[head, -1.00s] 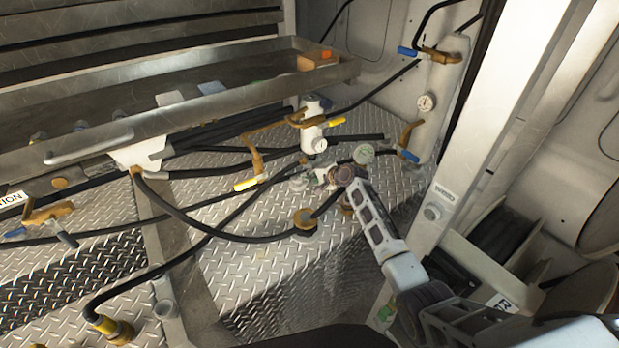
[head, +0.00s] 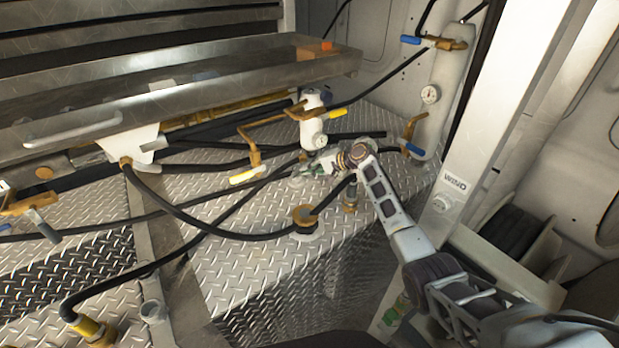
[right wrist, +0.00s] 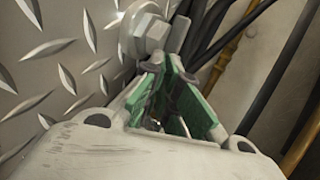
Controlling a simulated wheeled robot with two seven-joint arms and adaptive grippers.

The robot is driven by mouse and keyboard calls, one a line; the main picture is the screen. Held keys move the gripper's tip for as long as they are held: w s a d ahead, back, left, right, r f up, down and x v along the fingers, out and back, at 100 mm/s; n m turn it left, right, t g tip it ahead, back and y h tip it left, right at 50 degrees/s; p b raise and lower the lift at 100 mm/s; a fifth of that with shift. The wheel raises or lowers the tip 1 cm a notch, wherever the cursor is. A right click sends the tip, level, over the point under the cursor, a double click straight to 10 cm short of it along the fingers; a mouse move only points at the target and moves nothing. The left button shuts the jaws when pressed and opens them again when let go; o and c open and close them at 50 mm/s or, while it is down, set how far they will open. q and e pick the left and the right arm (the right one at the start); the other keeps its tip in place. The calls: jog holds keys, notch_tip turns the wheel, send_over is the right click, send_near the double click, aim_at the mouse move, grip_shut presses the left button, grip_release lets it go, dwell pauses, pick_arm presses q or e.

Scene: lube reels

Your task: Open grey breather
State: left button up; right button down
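A small grey metal fitting, which looks like the grey breather (right wrist: 148,32), is just beyond my right fingertips in the right wrist view. It has a round body and a lever-like piece beside it. In the head view a grey fitting (head: 302,173) shows low on the diamond-plate tank top, beside the fingertips. My right gripper (head: 322,164) reaches in from the right. Its green-padded fingers (right wrist: 160,76) converge near the grey fitting. I cannot tell whether they touch or grip it. The lever's exact position is unclear. My left gripper is out of view.
Black hoses (head: 240,236) cross the diamond-plate surface around the gripper. A brass hose fitting (head: 304,214) stands in front. A white filter with a yellow-handled valve (head: 312,122) stands behind. A metal tray (head: 190,100) overhangs at left, and a white post (head: 490,120) rises at right.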

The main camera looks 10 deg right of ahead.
jog(key=shift+w+f, duration=0.15)
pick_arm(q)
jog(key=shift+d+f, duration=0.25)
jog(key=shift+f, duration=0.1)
pick_arm(e)
jog(key=shift+w+a, duration=0.15)
jog(key=shift+w, duration=0.55)
jog(key=shift+w+a, duration=0.1)
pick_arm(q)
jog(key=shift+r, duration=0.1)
